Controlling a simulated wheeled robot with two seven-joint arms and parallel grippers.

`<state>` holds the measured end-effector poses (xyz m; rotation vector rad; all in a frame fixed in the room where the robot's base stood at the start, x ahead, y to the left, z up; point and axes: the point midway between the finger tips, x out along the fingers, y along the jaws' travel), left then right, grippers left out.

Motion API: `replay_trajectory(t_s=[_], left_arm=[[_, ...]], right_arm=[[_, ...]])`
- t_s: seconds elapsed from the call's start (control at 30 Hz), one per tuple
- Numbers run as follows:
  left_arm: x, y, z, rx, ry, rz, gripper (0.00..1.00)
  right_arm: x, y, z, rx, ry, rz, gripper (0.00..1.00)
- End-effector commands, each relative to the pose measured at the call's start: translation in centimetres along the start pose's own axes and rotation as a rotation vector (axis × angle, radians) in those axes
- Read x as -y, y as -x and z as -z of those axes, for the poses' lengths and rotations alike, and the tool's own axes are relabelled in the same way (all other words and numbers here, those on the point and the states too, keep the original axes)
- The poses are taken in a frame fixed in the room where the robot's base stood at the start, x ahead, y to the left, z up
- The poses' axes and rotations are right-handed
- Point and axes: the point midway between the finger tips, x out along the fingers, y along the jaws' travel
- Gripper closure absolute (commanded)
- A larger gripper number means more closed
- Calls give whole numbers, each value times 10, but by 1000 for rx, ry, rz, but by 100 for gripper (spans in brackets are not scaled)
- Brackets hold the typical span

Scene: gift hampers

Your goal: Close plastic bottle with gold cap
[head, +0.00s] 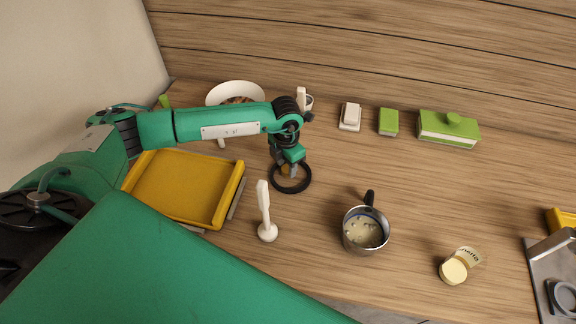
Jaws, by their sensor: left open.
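My left gripper (287,168) reaches over the table from the left and points down, open, above a black ring (305,183). A small gold-brown patch shows at its fingertips. I cannot tell whether it is a cap or whether it touches the fingers. No bottle body is clear there; the gripper hides most of that spot. At the lower right stands a small container with a pale yellow round top (453,271) and a cream label (468,256) with dark lettering. I cannot tell whether it is the bottle. My right gripper is not in view.
A yellow tray (175,187) lies left of the gripper. A white stick with a round foot (267,232) and a metal pot (353,240) stand in front. A white bowl (222,91), a white box (350,117) and green boxes (388,122) (446,130) stand behind. The right-centre table is clear.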

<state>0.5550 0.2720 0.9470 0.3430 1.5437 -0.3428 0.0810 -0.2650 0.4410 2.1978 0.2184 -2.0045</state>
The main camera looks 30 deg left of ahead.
Motion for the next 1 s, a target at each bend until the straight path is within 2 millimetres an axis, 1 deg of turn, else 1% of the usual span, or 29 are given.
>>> replay_trajectory(t_s=[0.03,0.17,0.47,0.5,0.63,1.0], left_arm=[[1,-5,0,-2,-1,1,59],[1,-14,0,0,-2,1,59],[1,-15,0,1,-2,0,59],[1,-15,0,1,-2,1,61],[1,-15,0,1,-2,0,86],[0,-14,0,1,-1,0,86]], right_arm=[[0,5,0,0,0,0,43],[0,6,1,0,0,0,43],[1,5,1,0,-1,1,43],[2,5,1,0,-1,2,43],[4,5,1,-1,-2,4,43],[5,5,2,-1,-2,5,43]])
